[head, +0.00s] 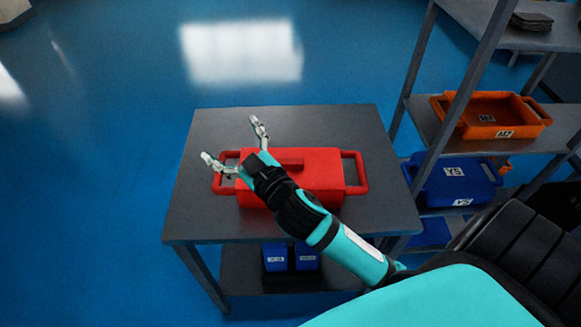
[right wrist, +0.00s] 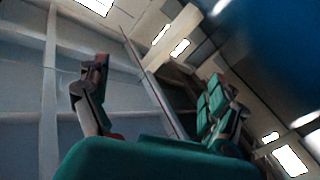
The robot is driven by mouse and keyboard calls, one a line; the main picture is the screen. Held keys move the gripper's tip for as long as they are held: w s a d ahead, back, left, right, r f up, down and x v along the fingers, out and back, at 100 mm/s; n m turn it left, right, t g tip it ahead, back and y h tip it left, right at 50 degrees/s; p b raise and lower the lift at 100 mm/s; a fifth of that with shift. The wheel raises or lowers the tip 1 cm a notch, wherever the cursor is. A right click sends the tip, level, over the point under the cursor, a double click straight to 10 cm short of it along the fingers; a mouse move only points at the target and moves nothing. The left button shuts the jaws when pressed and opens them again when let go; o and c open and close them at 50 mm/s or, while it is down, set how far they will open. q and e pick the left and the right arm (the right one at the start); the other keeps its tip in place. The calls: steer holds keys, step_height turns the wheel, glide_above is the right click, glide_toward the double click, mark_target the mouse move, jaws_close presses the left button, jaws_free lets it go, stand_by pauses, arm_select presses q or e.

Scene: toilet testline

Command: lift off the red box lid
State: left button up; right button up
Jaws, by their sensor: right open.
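A red box (head: 320,195) with side handles stands on a grey table (head: 360,125). Its red lid (head: 318,160) lies on top, with a raised bar in the middle. My right gripper (head: 230,139) is open and empty, over the far left part of the box and table, with its fingers spread wide and pointing away. My right forearm and wrist cross in front of the box and hide part of its front and left side. In the right wrist view, the two fingers of my right gripper (right wrist: 162,90) stand apart with nothing between them. My left gripper is not in view.
A shelf rack on the right holds an orange tray (head: 490,115) and a blue bin (head: 452,182). The tabletop around the box is bare. Open blue floor (head: 90,170) lies to the left.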

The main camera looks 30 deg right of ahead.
steer(key=a+r+n+g+y, duration=0.3)
steer(key=a+r+n+y, duration=0.95)
steer(key=n+y, duration=0.4)
steer(key=n+g+h, duration=0.7)
steer(key=g+h, duration=0.8)
steer(key=h, duration=0.3)
glide_above(290, 160)
step_height(290, 160, down, 10)
steer(key=f, duration=0.1)
steer(key=f+p, duration=0.1)
steer(key=f, duration=0.2)
steer(key=f+p, duration=0.1)
steer(key=f, duration=0.2)
steer(key=f+p, duration=0.1)
steer(key=f, duration=0.3)
steer(key=shift+s+d+f, duration=0.1)
steer(key=shift+s+d, duration=0.2)
steer(key=shift+s, duration=0.05)
steer(key=shift+f, duration=0.35)
steer(key=shift+w+a+f+p, duration=0.1)
steer(key=shift+f+p, duration=0.35)
steer(key=shift+f, duration=0.05)
steer(key=f, duration=0.2)
steer(key=f+p, duration=0.1)
steer(key=shift+w+a+f, duration=0.15)
steer(key=shift+a+f, duration=0.05)
steer(key=shift+f, duration=0.55)
